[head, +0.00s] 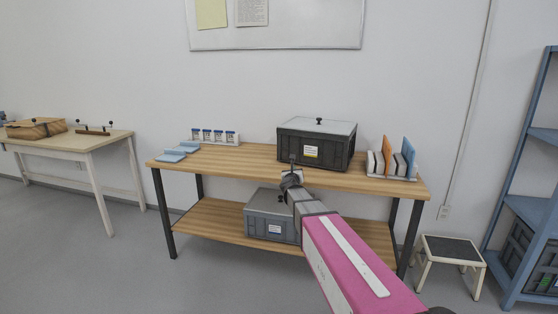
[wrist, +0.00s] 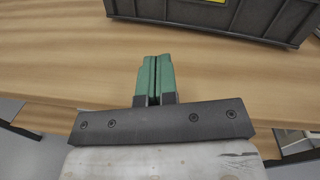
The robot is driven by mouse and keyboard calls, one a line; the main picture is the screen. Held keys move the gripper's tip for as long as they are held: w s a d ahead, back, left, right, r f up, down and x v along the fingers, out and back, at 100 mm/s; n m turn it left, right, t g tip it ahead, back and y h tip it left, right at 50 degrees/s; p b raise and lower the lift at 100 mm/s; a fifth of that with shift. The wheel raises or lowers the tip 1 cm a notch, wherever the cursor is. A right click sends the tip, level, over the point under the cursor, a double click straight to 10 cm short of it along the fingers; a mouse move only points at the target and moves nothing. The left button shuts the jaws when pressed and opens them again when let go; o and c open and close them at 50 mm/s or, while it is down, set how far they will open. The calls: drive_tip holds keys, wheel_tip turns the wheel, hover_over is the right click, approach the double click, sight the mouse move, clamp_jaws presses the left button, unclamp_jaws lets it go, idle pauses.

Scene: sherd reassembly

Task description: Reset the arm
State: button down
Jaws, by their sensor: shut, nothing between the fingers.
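My arm reaches from the lower right of the head view toward the front edge of the wooden workbench (head: 235,160). My gripper (head: 291,170) is small and dark there, near the bench front edge and in front of the dark grey lidded crate (head: 300,150). In the wrist view, my gripper (wrist: 154,78) has green fingers pressed together with nothing between them. The fingers are over the bench top (wrist: 60,60), apart from the crate (wrist: 280,22), whose lower wall shows at the top right.
A second grey crate (head: 262,222) stands on the lower shelf. A rack with upright orange and blue pieces (head: 388,158) is at the bench's right. Blue pads (head: 172,154) and a row of small containers (head: 214,138) are at left. A step stool (head: 449,250) stands right.

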drive_tip(key=s+a+f+n+g+y, duration=0.1)
drive_tip(key=s+f+n+g+y, duration=0.3)
drive_tip(key=s+f+n, duration=0.6)
drive_tip(key=s+a+f+n+g+y, duration=0.1)
drive_tip(key=s+f+n+g+y, duration=0.25)
drive_tip(key=s+n, duration=0.7)
drive_tip(key=s+d+f+n+g+h, duration=0.1)
drive_tip(key=s+d+f+n+g, duration=0.1)
drive_tip(key=s+n, duration=0.3)
drive_tip(key=s+d+f+n+g+h, duration=0.1)
drive_tip(key=s+d+f+n+g, duration=0.1)
drive_tip(key=s, duration=0.5)
drive_tip(key=s+d+f+n+g+h, duration=0.2)
drive_tip(key=s+d+f+n+g, duration=0.1)
drive_tip(key=n, duration=0.5)
drive_tip(key=s+f+g, duration=0.1)
drive_tip(key=s+g, duration=0.1)
drive_tip(key=g, duration=0.1)
drive_tip(key=shift+s+f, duration=0.15)
drive_tip(key=shift+s, duration=0.25)
drive_tip(key=shift+d+n, duration=0.1)
drive_tip(key=shift+n, duration=0.15)
